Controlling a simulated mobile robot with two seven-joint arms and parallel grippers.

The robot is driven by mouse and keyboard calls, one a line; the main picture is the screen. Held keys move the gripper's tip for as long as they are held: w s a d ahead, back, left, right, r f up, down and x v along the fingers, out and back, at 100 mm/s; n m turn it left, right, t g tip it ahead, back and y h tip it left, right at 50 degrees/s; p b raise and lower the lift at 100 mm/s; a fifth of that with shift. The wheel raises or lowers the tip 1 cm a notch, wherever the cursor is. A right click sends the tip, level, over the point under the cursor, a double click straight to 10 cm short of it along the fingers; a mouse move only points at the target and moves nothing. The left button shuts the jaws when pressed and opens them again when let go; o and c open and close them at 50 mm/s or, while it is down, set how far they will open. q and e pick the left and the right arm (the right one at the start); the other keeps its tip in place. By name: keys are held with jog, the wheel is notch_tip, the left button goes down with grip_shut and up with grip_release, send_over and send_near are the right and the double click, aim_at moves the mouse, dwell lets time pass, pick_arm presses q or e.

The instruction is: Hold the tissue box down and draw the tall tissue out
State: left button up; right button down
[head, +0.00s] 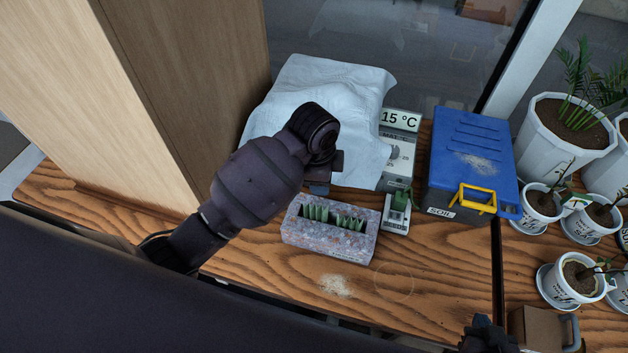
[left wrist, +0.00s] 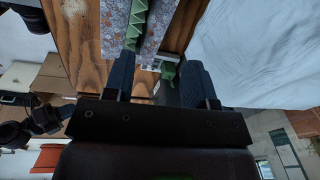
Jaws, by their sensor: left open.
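The box that fits the tissue box is a speckled pink-grey block (head: 330,246) with a long slot on the wooden counter. Several green pointed pieces (head: 335,216) stand in its slot; I cannot tell one clearly taller piece. In the left wrist view the box (left wrist: 150,25) shows at the top, with a zigzag green strip. My left gripper (left wrist: 157,62) is open, with its fingers apart near the box; in the head view it is mostly hidden behind its own wrist, above the box's back edge. My right gripper (head: 486,336) is dark and cut off at the bottom edge; its jaws are unclear.
A small grey device with a green part (head: 398,206) stands right of the box. Behind are a 15 °C display (head: 400,120) and a white towel (head: 300,90). A blue-lidded soil bin (head: 470,150) and potted plants (head: 560,130) are right. Bare counter (head: 420,270) lies in front.

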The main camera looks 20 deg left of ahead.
aim_at(314, 207)
pick_arm(q)
jog(key=shift+s+a+f+m+g+y, duration=0.1)
jog(key=shift+s+a+m+g+y, duration=0.15)
jog(key=shift+s+m+g, duration=0.2)
jog(key=shift+s+a+m+g+y, duration=0.15)
jog(key=shift+s+a+m+g, duration=0.15)
jog(key=shift+s, duration=0.25)
jog(key=shift+f, duration=0.15)
notch_tip(314, 207, down, 12)
jog(key=shift+r, duration=0.15)
